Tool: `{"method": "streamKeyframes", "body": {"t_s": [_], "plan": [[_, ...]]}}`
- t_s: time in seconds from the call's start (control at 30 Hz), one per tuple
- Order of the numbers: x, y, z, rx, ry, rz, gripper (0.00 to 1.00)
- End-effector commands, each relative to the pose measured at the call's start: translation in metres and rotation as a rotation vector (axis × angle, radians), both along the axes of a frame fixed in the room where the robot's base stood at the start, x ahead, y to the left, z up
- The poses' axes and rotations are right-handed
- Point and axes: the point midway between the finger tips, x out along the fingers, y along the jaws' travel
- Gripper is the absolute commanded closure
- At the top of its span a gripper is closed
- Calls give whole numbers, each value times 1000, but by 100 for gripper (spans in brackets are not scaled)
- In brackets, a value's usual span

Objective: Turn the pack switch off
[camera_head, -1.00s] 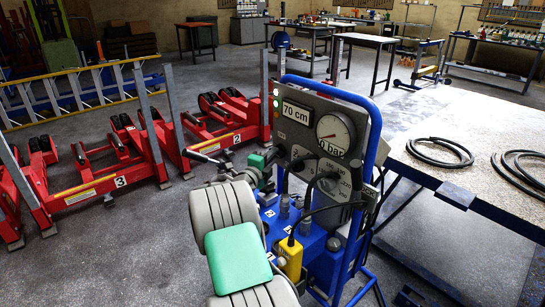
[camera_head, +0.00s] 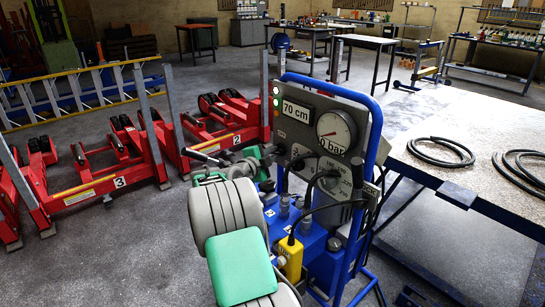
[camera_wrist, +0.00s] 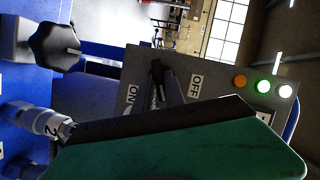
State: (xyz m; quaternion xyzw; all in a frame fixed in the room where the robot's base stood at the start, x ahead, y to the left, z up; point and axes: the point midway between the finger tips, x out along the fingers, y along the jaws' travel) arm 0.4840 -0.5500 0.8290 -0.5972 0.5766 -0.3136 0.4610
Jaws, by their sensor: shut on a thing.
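The control panel (camera_head: 318,112) stands on the blue-framed pack, with a 70 cm display and a round pressure gauge (camera_head: 336,132). In the wrist view, the grey side of the panel (camera_wrist: 222,100) carries an ON label (camera_wrist: 132,94), an OFF label (camera_wrist: 195,85) and a row of orange, green and white lights (camera_wrist: 263,86). The dark pack switch (camera_wrist: 157,75) is between the labels, partly hidden by my gripper. My gripper (camera_wrist: 165,92) is shut on the switch; it also shows at the panel's left side in the head view (camera_head: 276,152). Which way the switch points is unclear.
A yellow box (camera_head: 291,260) and black cables are low on the pack. Red numbered jacks (camera_head: 125,165) stand on the left. A bench (camera_head: 465,185) with black hoses is close on the right. A black knob (camera_wrist: 54,46) is near my gripper in the wrist view.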

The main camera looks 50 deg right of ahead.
Motion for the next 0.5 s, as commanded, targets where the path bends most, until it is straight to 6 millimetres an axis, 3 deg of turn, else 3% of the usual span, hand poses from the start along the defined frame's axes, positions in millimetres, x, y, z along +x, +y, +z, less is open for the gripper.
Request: {"method": "streamKeyframes", "body": {"t_s": [0.5], "plan": [[3, -1, 5, 109, 478, 0, 100]]}}
